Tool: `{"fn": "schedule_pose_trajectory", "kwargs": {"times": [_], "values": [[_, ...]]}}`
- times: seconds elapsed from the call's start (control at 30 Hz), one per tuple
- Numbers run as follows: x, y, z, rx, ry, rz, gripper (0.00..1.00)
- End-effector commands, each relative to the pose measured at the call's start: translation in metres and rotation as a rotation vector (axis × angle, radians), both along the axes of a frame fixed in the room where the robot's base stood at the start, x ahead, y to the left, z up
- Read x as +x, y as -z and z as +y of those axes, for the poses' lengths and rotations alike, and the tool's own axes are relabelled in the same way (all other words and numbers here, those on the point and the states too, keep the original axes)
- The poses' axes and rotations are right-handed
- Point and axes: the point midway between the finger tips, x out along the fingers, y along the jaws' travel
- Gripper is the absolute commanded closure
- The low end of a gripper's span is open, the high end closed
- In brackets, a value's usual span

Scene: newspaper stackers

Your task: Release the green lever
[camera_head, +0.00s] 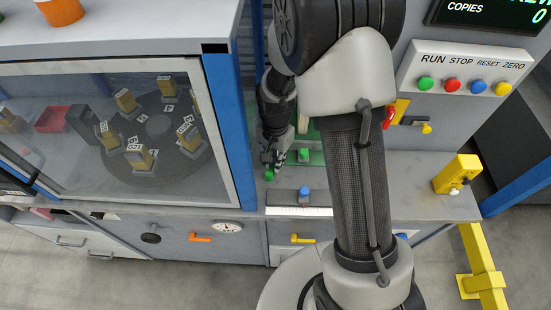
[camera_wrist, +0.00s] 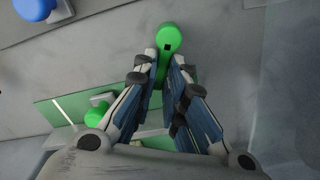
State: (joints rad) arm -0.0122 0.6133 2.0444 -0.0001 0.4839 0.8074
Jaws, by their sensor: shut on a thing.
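The green lever has a round green knob (camera_wrist: 169,38) on a short green arm; it stands between my fingertips in the wrist view. My gripper (camera_wrist: 164,72) is shut on the lever just below the knob, with a finger on each side. In the head view my gripper (camera_head: 276,160) is at the counter beside the blue post, and the green knob (camera_head: 269,175) shows just below it. The lever's lower part is hidden by the fingers.
A second green knob (camera_wrist: 98,115) sits on a green plate (camera_wrist: 60,112) beside the lever. A blue knob (camera_head: 304,191) is near the counter's front edge. A yellow box (camera_head: 457,174) stands at the right. Bare counter (camera_head: 395,185) lies between.

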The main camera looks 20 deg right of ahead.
Motion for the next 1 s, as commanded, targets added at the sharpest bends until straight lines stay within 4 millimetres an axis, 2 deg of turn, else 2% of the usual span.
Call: {"fn": "schedule_pose_trajectory", "kwargs": {"times": [0.4,0.7,0.73,1.0], "values": [[0.0072,-0.0003,0.0095,0.0,-0.311,0.0,1.0],[0.0076,-0.0001,0.01,-0.001,-0.326,-0.001,1.0],[0.0076,-0.0001,0.01,-0.001,-0.326,-0.001,0.87],[0.0074,-0.0001,0.0099,0.0,-0.323,0.0,0.69]]}}
